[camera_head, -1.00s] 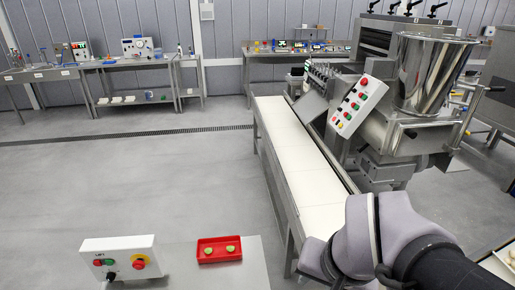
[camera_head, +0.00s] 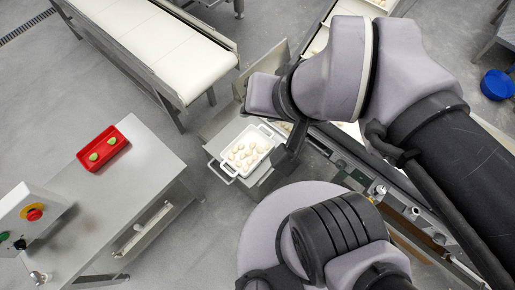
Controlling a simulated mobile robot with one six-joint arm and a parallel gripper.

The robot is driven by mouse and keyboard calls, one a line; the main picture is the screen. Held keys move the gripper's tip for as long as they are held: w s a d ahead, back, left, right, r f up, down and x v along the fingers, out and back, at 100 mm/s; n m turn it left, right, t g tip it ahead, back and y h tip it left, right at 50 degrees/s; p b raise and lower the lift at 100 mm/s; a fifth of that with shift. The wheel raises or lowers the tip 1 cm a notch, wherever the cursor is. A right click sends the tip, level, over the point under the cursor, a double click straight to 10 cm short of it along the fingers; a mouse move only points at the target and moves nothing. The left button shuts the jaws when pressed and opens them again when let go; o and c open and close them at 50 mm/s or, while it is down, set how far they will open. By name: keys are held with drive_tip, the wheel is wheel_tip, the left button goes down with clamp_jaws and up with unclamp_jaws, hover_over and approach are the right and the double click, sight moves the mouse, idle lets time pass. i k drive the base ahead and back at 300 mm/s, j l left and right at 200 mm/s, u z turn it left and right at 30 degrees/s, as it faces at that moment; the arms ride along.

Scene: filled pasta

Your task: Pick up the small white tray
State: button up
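The small white tray (camera_head: 230,165) is near the middle of the head view and holds several small pale pasta pieces (camera_head: 243,153). It rests on a small metal stand or cart (camera_head: 213,168) with a rail handle. My arm reaches in from the right. Its dark end, my gripper (camera_head: 289,157), is just right of the tray, close to its right edge. My wrist covers part of that area. I cannot tell whether the gripper touches the tray, and its fingers are too hidden to show whether they are open or shut.
A metal table (camera_head: 140,180) on the left holds a red tray (camera_head: 115,155) with two green pieces and a control box (camera_head: 25,205). A white conveyor belt (camera_head: 150,40) ends above the stand. Grey floor shows between table and stand.

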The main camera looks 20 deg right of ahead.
sight(247, 151)
drive_tip(key=j+z, duration=0.25)
drive_tip(key=j, duration=0.25)
drive_tip(key=j+z, duration=0.3)
drive_tip(key=j, duration=0.2)
drive_tip(key=k+j+z, duration=0.25)
drive_tip(key=j, duration=0.25)
drive_tip(key=i, duration=0.05)
